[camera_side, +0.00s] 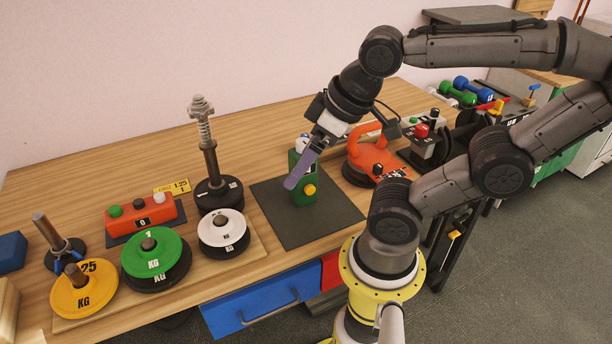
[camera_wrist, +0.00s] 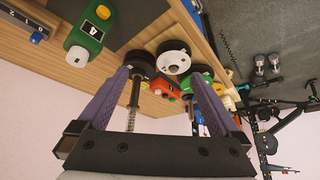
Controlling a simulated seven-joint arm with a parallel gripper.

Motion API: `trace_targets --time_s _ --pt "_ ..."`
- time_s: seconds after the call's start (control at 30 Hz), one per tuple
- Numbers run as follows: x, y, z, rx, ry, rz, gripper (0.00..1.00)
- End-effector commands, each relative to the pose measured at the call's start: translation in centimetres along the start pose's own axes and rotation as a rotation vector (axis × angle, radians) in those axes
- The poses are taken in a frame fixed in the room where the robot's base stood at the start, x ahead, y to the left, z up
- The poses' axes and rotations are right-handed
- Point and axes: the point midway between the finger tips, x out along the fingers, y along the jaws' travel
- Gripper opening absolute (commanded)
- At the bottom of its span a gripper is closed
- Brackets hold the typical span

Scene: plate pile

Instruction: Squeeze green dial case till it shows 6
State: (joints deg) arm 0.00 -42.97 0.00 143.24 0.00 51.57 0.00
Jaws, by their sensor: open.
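The green dial case (camera_side: 305,192) stands upright on a dark square mat (camera_side: 268,200), with a yellow button on its front. My gripper (camera_side: 293,180) is at the case in the side view, and a purple finger crosses in front of it and hides part of its face. In the wrist view the green case (camera_wrist: 88,30) is at upper left, outside the two fingers.
An orange device (camera_side: 374,160) stands close on the right. On the left are a spring post (camera_side: 209,160), a white-topped weight (camera_side: 222,229), a red button box (camera_side: 140,214), a green weight (camera_side: 152,255) and a yellow weight (camera_side: 84,295). The mat around the case is clear.

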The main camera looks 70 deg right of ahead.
Motion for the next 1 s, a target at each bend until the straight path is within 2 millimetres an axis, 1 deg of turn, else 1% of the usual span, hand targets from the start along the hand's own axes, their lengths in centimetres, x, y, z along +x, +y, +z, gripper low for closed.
trace_targets --time_s 0.37,0.47,0.53,0.63,0.77,0.87,1.0 --pt "0.0 0.0 0.0 -0.004 0.000 0.000 1.00" --pt "-0.1 0.2 0.6 -0.039 -0.029 0.007 1.00" --pt "-0.7 0.7 0.6 -0.089 -0.051 0.031 1.00" --pt "-0.9 1.9 0.3 -0.181 -0.152 0.076 1.00" --pt "-0.6 3.3 -0.5 -0.283 -0.300 0.117 1.00" --pt "0.1 4.3 -1.3 -0.361 -0.430 0.145 1.00" --pt "1.7 5.8 -2.8 -0.478 -0.639 0.177 1.00"
